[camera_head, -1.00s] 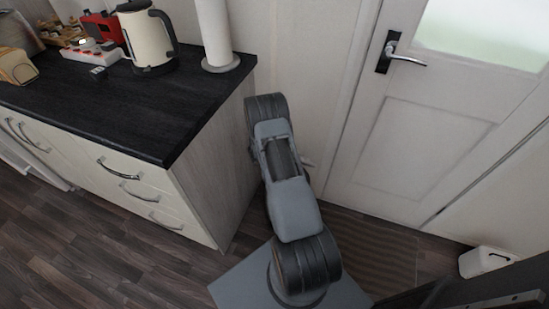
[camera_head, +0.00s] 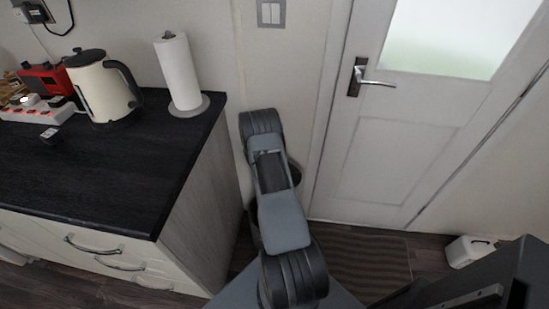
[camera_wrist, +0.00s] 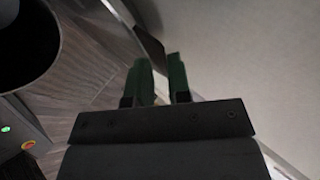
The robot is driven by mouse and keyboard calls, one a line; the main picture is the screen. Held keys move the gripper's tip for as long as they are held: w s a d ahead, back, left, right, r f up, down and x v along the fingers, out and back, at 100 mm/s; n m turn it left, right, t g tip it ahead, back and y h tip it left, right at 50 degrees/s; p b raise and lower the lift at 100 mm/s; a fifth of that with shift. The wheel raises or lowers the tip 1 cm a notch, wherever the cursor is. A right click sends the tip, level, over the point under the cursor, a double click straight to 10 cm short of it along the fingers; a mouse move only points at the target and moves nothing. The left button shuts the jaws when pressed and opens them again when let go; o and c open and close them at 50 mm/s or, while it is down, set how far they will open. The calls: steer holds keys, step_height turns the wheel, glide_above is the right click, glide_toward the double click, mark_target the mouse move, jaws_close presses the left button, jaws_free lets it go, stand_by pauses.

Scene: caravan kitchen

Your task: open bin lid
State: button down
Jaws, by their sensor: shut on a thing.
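The bin stands between the counter's end and the door, mostly hidden by my arm in the head view. A dark curved part that looks like the bin lid (camera_head: 295,173) shows just right of my arm. In the wrist view, a dark round opening with a grey rim, apparently the bin (camera_wrist: 57,45), is at the upper left. My gripper (camera_wrist: 160,58) has its green fingers close together around the edge of a thin dark brown piece, apparently the lid (camera_wrist: 150,42). The exact contact is partly hidden. The head view does not show the fingers.
The black counter (camera_head: 100,165) with drawers is on the left, holding a kettle (camera_head: 103,88) and a paper towel roll (camera_head: 178,75). The white door (camera_head: 390,150) is on the right. A striped mat (camera_head: 365,268) lies before it, and a small white container (camera_head: 468,250) stands at far right.

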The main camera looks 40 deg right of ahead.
steer(key=shift+w+d+r, duration=0.2)
steer(key=shift+w+d, duration=0.05)
steer(key=shift+w, duration=0.15)
steer(key=c, duration=1.3)
jaws_free()
steer(key=shift+a, duration=0.1)
steer(key=p+v, duration=0.1)
steer(key=v, duration=1.2)
steer(key=shift+s+a+r+p, duration=0.15)
steer(key=shift+s+a+p, duration=0.1)
steer(key=shift+p, duration=0.05)
